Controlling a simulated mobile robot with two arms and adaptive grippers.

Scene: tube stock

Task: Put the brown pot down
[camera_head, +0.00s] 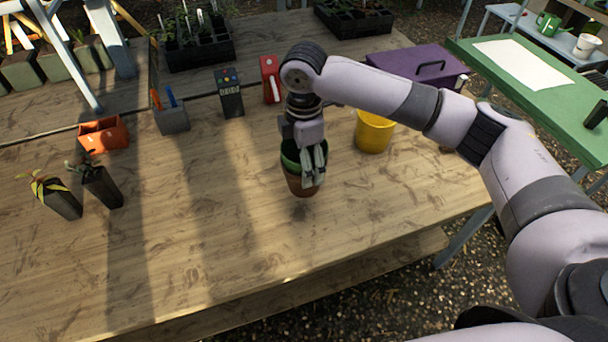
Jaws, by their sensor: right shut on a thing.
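The brown pot (300,186) is near the middle of the wooden table (230,240), with a green rim or inner part showing at its top. My right gripper (314,165) points down over the pot and is shut on it, covering part of its right side. The pot looks upright. A soft shadow lies just below it, and I cannot tell whether its base touches the table. My left gripper is not in view.
A yellow bucket (375,133) stands just right of the pot. A purple box (415,65), red case (270,80), dark meter (229,95) and orange bin (103,135) stand farther back. Two potted plants (102,187) are at left. The table's front middle is clear.

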